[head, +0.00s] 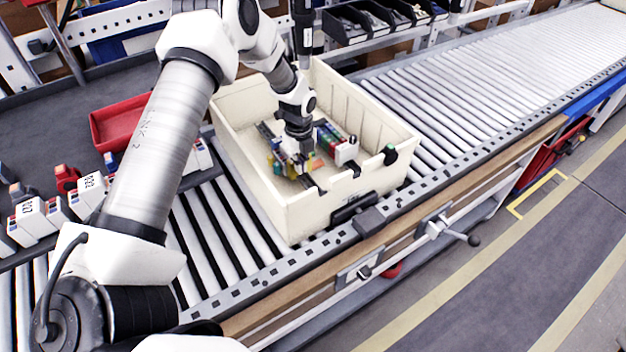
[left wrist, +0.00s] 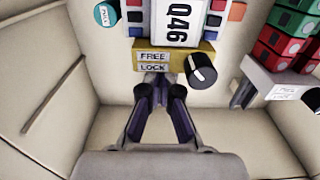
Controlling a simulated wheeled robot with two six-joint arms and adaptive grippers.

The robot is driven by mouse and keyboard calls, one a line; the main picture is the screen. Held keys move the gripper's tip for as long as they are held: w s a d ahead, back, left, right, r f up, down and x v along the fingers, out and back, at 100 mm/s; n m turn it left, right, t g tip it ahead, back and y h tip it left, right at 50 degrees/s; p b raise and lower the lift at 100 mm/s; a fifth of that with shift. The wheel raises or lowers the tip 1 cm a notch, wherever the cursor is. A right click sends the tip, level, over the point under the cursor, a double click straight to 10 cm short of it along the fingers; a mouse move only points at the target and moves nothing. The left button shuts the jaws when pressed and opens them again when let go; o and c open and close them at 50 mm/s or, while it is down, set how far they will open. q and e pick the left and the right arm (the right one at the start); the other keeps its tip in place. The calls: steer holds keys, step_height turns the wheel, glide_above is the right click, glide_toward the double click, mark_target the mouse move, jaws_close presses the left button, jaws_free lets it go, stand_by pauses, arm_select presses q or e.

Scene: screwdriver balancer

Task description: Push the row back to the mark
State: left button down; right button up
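My left gripper (head: 298,150) reaches down into a cream tote (head: 275,215) on the roller conveyor. In the left wrist view, its fingers (left wrist: 158,80) look closed together, with nothing visible between them. Their tips are at the near face of a yellow block (left wrist: 205,52) with FREE and LOCK labels and a black knob (left wrist: 201,70); I cannot tell whether they touch. A second row of red and green blocks (left wrist: 288,35) stands to the right. No mark is clearly visible. My right gripper is not in view.
The tote walls surround the gripper closely. A red tray (head: 117,125) and white numbered boxes (head: 35,215) lie left of the tote. A black tool (head: 304,30) hangs behind it. The conveyor rollers (head: 450,85) beyond the tote are clear.

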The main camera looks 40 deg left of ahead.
arm_select(q)
steer(key=shift+f, duration=0.15)
steer(key=shift+w+a, duration=0.1)
stand_by(0.5)
steer(key=shift+w+a+b, duration=0.25)
steer(key=shift+a+b, duration=0.2)
steer(key=shift+a, duration=0.3)
stand_by(2.8)
steer(key=shift+s+d, duration=0.2)
steer(key=shift+d, duration=0.25)
stand_by(0.3)
steer(key=shift+r+p, duration=0.9)
steer(key=shift+r, duration=0.15)
step_height(320, 180, up, 12)
steer(key=p, duration=0.8)
steer(key=shift+s+d+f+p, duration=0.2)
steer(key=shift+d+p, duration=0.1)
steer(key=shift+d, duration=0.1)
